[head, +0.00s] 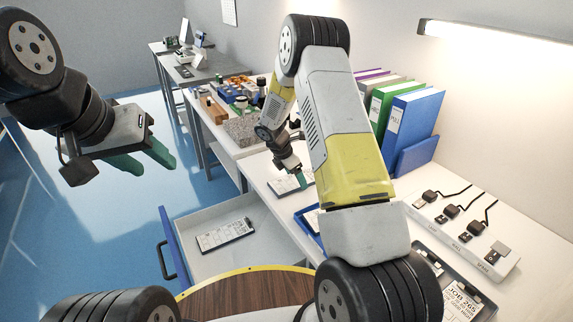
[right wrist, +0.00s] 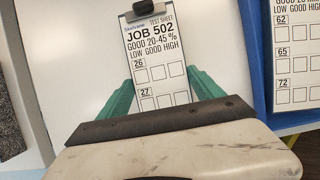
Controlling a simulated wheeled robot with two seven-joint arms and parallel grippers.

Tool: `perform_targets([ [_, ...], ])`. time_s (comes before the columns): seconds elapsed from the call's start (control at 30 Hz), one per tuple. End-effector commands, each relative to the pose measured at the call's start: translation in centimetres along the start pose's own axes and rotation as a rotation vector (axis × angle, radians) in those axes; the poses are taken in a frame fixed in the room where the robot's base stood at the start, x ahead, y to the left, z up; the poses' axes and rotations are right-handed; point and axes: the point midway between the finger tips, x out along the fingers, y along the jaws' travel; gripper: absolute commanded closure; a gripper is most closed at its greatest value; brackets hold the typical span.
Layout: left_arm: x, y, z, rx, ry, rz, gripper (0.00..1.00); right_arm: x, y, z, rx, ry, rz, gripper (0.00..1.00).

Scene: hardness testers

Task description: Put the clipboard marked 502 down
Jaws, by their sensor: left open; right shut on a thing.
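The clipboard marked 502 (right wrist: 155,60) is a white sheet on a dark board with a clip at its top. My right gripper (right wrist: 163,92) is shut on it, with one green finger along each side. In the head view the clipboard (head: 284,186) is over the white bench, partly hidden by my right arm. I cannot tell whether it touches the bench top. My left gripper (head: 142,160) is open and empty, in the air at the left, over the blue floor.
An open drawer (head: 205,218) holds another clipboard (head: 225,234). A blue tray (right wrist: 256,60) with a sheet lies right of the held clipboard. A grey stone block (head: 243,131) and binders (head: 412,118) stand on the bench. A JOB 265 clipboard (head: 462,302) lies at the lower right.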

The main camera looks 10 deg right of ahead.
Motion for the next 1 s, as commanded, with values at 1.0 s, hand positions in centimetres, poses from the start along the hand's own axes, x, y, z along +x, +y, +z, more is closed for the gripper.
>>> perform_targets([
  [1.0, 0.0, 0.0, 0.0, 0.0, 0.0, 0.0, 0.55, -9.4, 0.0, 0.1, 0.001, 0.0, 0.003, 0.02],
])
